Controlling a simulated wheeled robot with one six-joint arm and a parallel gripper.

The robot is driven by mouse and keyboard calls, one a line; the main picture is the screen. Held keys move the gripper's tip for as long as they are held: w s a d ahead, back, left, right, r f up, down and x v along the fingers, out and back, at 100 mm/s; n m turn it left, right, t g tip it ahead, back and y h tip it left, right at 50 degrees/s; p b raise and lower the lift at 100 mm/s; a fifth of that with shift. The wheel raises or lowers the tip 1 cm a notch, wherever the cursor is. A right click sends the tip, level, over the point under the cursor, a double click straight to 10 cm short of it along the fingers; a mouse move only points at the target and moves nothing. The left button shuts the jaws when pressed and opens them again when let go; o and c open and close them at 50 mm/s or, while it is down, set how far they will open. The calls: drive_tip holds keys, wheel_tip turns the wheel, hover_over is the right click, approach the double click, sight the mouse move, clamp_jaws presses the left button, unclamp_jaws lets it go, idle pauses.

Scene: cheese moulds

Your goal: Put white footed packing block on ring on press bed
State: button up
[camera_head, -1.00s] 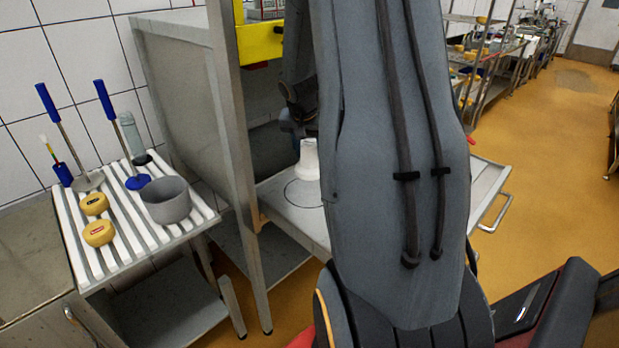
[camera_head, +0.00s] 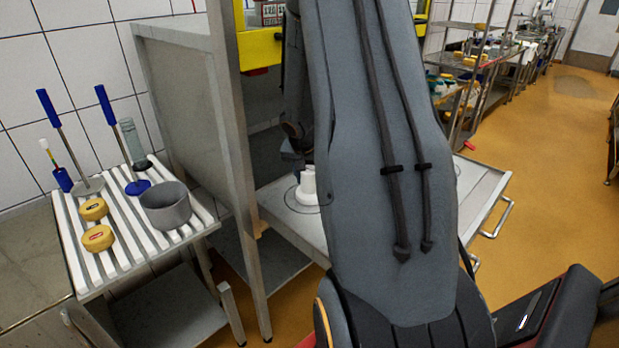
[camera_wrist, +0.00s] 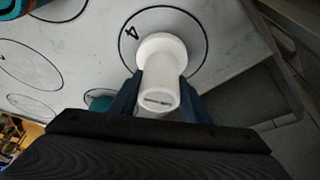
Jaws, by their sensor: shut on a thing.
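The white footed packing block (camera_head: 308,187) is upright between the fingers of my gripper (camera_head: 295,152), low over the press bed (camera_head: 335,245). In the wrist view, my gripper (camera_wrist: 160,86) is shut on the block (camera_wrist: 158,92), its blue fingers on either side of the narrow part. The wide round foot points at the bed and shows inside a black ring (camera_wrist: 208,40) marked 4. I cannot tell whether the foot touches the bed. My arm hides part of the bed in the head view.
The wrist view shows other rings (camera_wrist: 12,62) on the bed and teal objects (camera_wrist: 28,72) at left. A steel post (camera_head: 232,150) stands left of the bed. A slatted table (camera_head: 125,250) holds a grey pot (camera_head: 166,206), yellow cheeses (camera_head: 97,238) and blue-handled tools.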

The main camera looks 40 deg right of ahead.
drive_tip(key=o, duration=1.3)
drive_tip(key=shift+r, duration=0.1)
drive_tip(key=shift+r, duration=0.35)
drive_tip(key=b+v, duration=0.1)
drive_tip(key=v, duration=1)
drive_tip(key=s+a+f+n+y, duration=0.1)
drive_tip(key=s+a+n, duration=0.2)
drive_tip(key=a, duration=0.6)
drive_tip(key=s+a+f+n+y, duration=0.1)
drive_tip(key=s+a+n, duration=0.3)
drive_tip(key=a, duration=0.6)
drive_tip(key=s+a+f+n+g+y, duration=0.1)
drive_tip(key=s+a+f+n, duration=0.1)
drive_tip(key=s+a, duration=0.4)
drive_tip(key=shift+s+a+n+y, duration=0.15)
drive_tip(key=shift+a+n, duration=0.3)
drive_tip(key=shift+a, duration=0.55)
drive_tip(key=shift+s+a+n+y, duration=0.15)
drive_tip(key=shift+a+n, duration=0.3)
drive_tip(key=shift+a, duration=0.55)
drive_tip(key=shift+f+b, duration=0.4)
